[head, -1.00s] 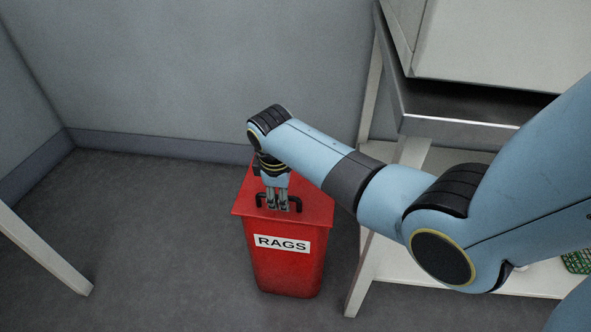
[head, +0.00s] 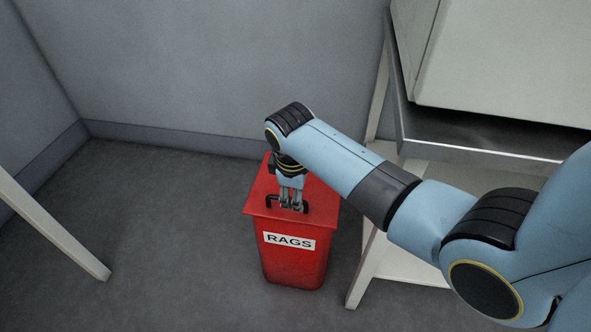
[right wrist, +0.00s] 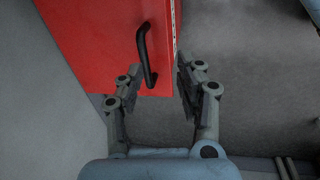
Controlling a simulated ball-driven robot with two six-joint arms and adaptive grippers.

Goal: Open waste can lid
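The red waste can (head: 294,268) with a "RAGS" label stands on the floor, and its red lid (head: 322,203) lies flat on top. A black bar handle (head: 270,202) sits on the lid; its middle is hidden behind my right gripper (head: 291,207). My right gripper reaches down from above at the handle. In the right wrist view the fingers (right wrist: 158,88) are spread, with one end of the black handle (right wrist: 143,50) between them and the red lid (right wrist: 95,40) beyond. I cannot tell whether a finger touches the handle. My left gripper is in neither view.
A white table or bench with a shelf (head: 480,151) stands close to the right of the can. A pale leg (head: 55,232) slants in at the left. Grey walls (head: 200,70) stand behind. The dark floor (head: 160,240) left of the can is clear.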

